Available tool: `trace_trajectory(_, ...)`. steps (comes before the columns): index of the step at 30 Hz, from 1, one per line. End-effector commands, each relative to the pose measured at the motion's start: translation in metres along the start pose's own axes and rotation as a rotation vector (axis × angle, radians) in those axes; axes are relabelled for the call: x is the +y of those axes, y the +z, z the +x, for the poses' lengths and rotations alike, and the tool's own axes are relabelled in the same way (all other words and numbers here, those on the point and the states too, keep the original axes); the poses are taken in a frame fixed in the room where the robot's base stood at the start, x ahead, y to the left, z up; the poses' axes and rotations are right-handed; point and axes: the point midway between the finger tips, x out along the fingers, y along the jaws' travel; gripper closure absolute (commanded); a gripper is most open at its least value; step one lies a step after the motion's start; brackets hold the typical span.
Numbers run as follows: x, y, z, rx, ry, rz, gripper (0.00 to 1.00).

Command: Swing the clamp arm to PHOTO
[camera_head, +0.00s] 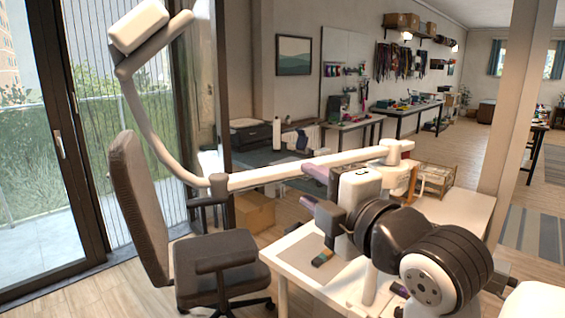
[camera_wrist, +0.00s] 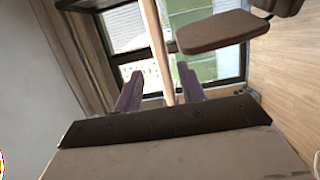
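The clamp arm (camera_head: 285,171) is a long cream bar. It runs left from a post (camera_head: 398,153) at the table to a joint near the chair, then curves up to a white block-shaped head (camera_head: 138,25) by the glass door. In the wrist view the bar (camera_wrist: 159,50) passes between my two fingers. My gripper (camera_head: 312,187) has purple-grey fingers, also seen in the wrist view (camera_wrist: 160,92). They are spread apart, with visible gaps on both sides of the bar. I cannot read any PHOTO mark; my arm hides part of the table and post area.
A dark office chair (camera_head: 212,262) stands below the bar, left of the white table (camera_head: 300,258). A cardboard box (camera_head: 254,211) is on the floor behind. A pillar (camera_head: 513,110) stands at right.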

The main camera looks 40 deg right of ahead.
Motion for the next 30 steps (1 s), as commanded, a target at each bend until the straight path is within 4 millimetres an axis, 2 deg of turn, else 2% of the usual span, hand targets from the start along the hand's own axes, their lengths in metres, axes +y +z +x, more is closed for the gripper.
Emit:
trace_trajectory(3, 0.004, -0.001, 0.028, 0.003, -0.002, 0.003, 0.60)
trace_trajectory(9, 0.003, -0.001, 0.069, 0.003, -0.002, 0.003, 0.60)
trace_trajectory(15, 0.002, 0.000, 0.095, 0.001, -0.001, 0.002, 0.60)
trace_trajectory(19, 0.001, 0.000, 0.102, 0.000, 0.001, 0.001, 0.60)
trace_trajectory(27, 0.000, 0.000, 0.103, 0.000, 0.001, 0.001, 0.60)
trace_trajectory(28, 0.000, 0.000, 0.103, 0.000, 0.001, 0.001, 0.61)
trace_trajectory(30, 0.000, 0.000, 0.103, 0.000, 0.001, 0.001, 0.70)
